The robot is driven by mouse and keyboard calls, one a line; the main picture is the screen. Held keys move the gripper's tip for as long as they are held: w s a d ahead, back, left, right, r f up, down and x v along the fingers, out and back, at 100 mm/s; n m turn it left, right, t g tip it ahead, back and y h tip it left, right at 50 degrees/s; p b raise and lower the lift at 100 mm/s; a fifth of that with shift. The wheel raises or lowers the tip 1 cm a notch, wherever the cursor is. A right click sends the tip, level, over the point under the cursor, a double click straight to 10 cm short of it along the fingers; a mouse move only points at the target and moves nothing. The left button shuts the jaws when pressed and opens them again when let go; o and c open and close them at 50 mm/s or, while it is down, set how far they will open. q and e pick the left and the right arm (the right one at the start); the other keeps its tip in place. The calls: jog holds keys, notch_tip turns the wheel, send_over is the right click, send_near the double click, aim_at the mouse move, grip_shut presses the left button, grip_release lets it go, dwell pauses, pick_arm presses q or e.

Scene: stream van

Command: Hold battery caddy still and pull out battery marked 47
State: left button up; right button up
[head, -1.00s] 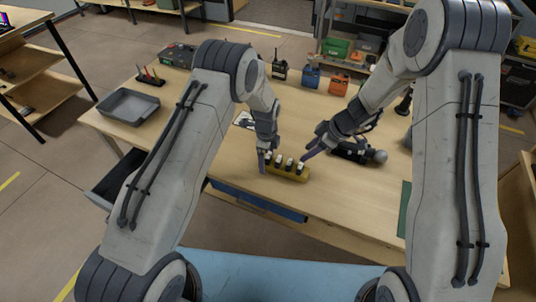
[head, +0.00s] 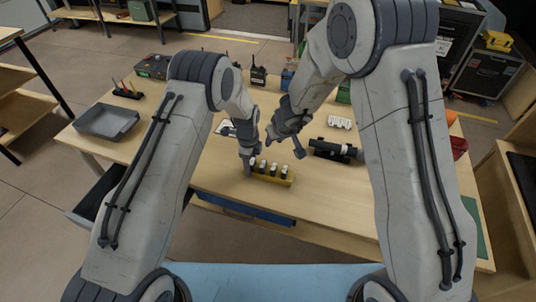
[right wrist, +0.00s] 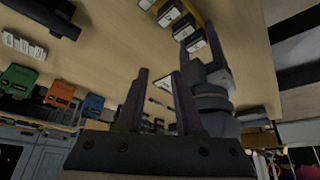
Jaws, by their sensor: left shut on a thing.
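The yellow battery caddy (head: 290,182) stands near the front edge of the workbench with several dark, white-topped batteries (head: 273,169) upright in it. The battery numbers are too small to read, so I cannot tell which is 47. My left gripper (head: 248,168) is shut on the left end of the caddy. My right gripper (head: 286,148) is open and empty, above and behind the caddy. In the right wrist view its fingers (right wrist: 158,74) are spread with nothing between them; the batteries (right wrist: 182,27) and my left gripper (right wrist: 190,55) show beyond.
A black cylindrical device (head: 332,149) and a white row of small blocks (head: 340,122) lie right of the caddy. A grey tray (head: 106,122) sits at the bench's left. Orange (right wrist: 61,94) and blue (right wrist: 92,106) boxes stand at the back.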

aim_at(274, 167)
jog(key=s+a+m+h, duration=0.1)
jog(key=s+m+h, duration=0.2)
jog(key=s+m, duration=0.4)
jog(key=shift+m+g, duration=0.5)
jog(key=x, duration=0.7)
jog(key=w+x, duration=0.1)
jog(key=x, duration=0.3)
jog(key=shift+r, duration=0.1)
grip_shut()
